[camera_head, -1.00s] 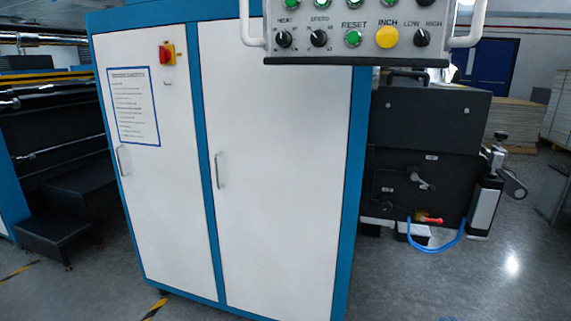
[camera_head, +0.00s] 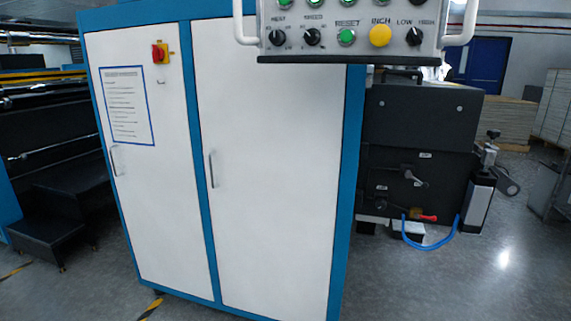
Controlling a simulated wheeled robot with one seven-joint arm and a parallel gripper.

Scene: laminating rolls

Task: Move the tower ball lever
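My gripper is not in view. No part is labelled as the tower ball lever, so I cannot tell for sure which it is. At the right, a dark upright unit (camera_head: 480,203) with a pale front face carries a dark knob (camera_head: 493,134) on top. Left of it, a black machine (camera_head: 420,115) has a small lever (camera_head: 415,178) on its front. Below that is a red-handled valve (camera_head: 428,217) with a blue hose (camera_head: 428,247). These parts are small, and their exact shapes are hard to tell.
A large white cabinet (camera_head: 265,170) with blue edges stands in front, across the middle. A control panel (camera_head: 350,38) with knobs and buttons hangs at the top. Black steps (camera_head: 45,233) are at the left. Grey floor (camera_head: 440,295) is clear at the lower right.

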